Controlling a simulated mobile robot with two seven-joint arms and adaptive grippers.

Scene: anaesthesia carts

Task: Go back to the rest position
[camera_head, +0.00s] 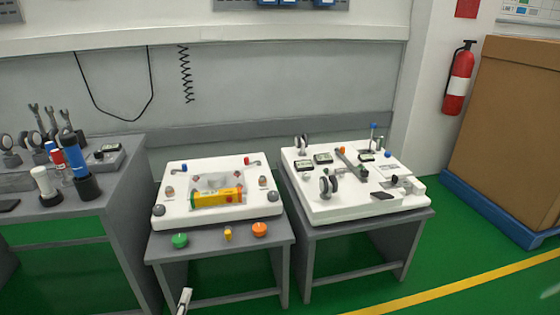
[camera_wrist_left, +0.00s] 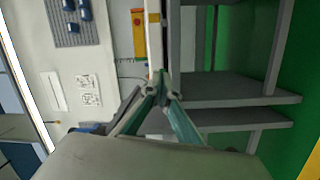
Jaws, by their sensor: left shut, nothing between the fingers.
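My left gripper (camera_head: 184,297) shows only as a light tip at the bottom edge of the head view, in front of the left small grey table (camera_head: 220,242) and low beside its front. In the left wrist view its fingers (camera_wrist_left: 160,88) come together, shut and empty. My right gripper is not in view. A white board (camera_head: 232,214) on the left table holds a yellow device (camera_head: 217,198) and several small knobs. A second white board (camera_head: 350,209) with several instruments lies on the right table (camera_head: 370,222).
A grey workbench (camera_head: 122,195) with tools and bottles stands at the left. A large brown box (camera_head: 515,130) on a blue pallet (camera_head: 490,205) and a red fire extinguisher (camera_head: 459,80) are at the right. Green floor (camera_head: 460,255) in front of them is clear.

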